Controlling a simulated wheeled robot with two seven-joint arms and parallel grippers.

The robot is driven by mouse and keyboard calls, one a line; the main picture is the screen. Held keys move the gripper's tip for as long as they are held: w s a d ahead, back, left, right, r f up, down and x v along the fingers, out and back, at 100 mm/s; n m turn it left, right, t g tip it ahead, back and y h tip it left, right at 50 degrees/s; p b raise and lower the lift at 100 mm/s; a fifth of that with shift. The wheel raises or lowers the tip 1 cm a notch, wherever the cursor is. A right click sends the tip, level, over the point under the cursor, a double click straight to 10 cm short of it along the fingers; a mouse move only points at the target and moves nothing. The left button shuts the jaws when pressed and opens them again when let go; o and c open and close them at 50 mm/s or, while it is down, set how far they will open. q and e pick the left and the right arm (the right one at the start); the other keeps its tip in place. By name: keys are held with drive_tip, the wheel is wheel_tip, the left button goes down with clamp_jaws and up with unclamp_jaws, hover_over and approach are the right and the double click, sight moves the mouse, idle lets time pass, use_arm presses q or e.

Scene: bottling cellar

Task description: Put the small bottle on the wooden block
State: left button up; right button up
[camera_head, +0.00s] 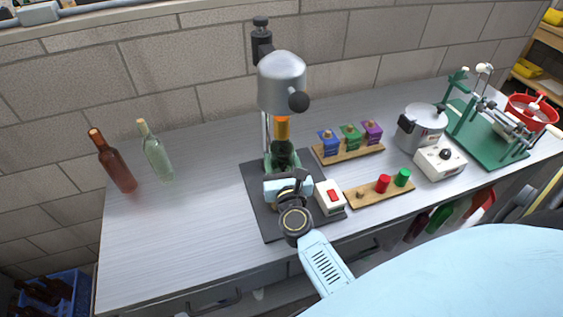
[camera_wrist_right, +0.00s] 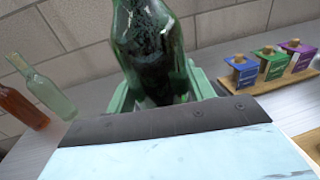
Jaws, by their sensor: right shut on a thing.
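A dark green bottle (camera_head: 283,155) stands upright under the head of a grey capping machine (camera_head: 282,82), with an orange part above it. In the right wrist view the bottle (camera_wrist_right: 150,50) fills the upper middle, between the pale green fingers of my right gripper (camera_wrist_right: 158,95). My right gripper (camera_head: 281,163) is shut on this bottle. The bottle's base is hidden behind my wrist. No plain wooden block shows clearly; I see a wooden rack (camera_head: 350,154) and a wooden strip (camera_head: 372,195) to the right. My left gripper is not in view.
A brown bottle (camera_head: 117,168) and a clear bottle (camera_head: 157,157) stand at the left. A white box with a red switch (camera_head: 330,198) is close right of my wrist. A pot (camera_head: 420,127) and a green stand (camera_head: 490,140) are further right. The table's left front is clear.

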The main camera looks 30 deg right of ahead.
drive_tip(key=o, duration=1)
drive_tip(key=shift+f, duration=0.2)
drive_tip(key=o, duration=0.5)
drive_tip(key=shift+r, duration=0.2)
drive_tip(key=shift+s+a, duration=0.15)
drive_tip(key=shift+s, duration=0.1)
drive_tip(key=shift+b+v, duration=1.25)
drive_tip(key=shift+v, duration=4.5)
